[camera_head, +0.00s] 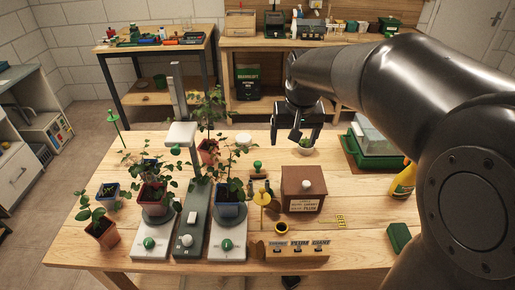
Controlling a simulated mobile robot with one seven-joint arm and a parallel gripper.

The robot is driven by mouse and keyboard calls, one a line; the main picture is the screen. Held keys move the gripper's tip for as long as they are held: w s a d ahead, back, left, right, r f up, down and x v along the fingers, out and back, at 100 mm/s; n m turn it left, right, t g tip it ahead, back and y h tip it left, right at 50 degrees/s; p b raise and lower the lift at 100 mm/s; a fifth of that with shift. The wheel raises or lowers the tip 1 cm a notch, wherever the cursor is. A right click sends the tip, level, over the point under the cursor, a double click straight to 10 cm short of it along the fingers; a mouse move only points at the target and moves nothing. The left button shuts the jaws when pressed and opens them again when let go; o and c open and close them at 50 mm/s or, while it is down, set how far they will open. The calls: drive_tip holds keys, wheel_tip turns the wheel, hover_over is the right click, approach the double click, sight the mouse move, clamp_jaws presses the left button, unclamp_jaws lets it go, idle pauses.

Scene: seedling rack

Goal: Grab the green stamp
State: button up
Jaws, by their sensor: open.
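A small object with a round green knob (257,166), which looks like the green stamp, stands upright on the wooden table (350,235) right of the potted plants. It is small in the picture, so its base is hard to make out. My gripper (306,137) is open and empty, pointing down over the back of the table.
A brown box with a white knob (303,188) stands just right of the stamp. Potted plants (229,208) on white-based stands crowd the left. A labelled wooden block (297,252) is in front. A green block (398,237) and a yellow bottle (403,181) are at right.

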drive_tip(key=w+a+f+g, duration=0.1)
drive_tip(key=w+a+f, duration=0.3)
drive_tip(key=w+f, duration=0.4)
drive_tip(key=g, duration=0.2)
approach(258, 167)
drive_tip(key=shift+w+f, duration=0.65)
drive_tip(key=shift+w, duration=0.25)
wheel_tip(258, 167, down, 11)
drive_tip(key=shift+a+f, duration=0.1)
drive_tip(key=shift+a, duration=0.1)
drive_tip(key=shift+w, duration=0.1)
drive_tip(key=c, duration=1.1)
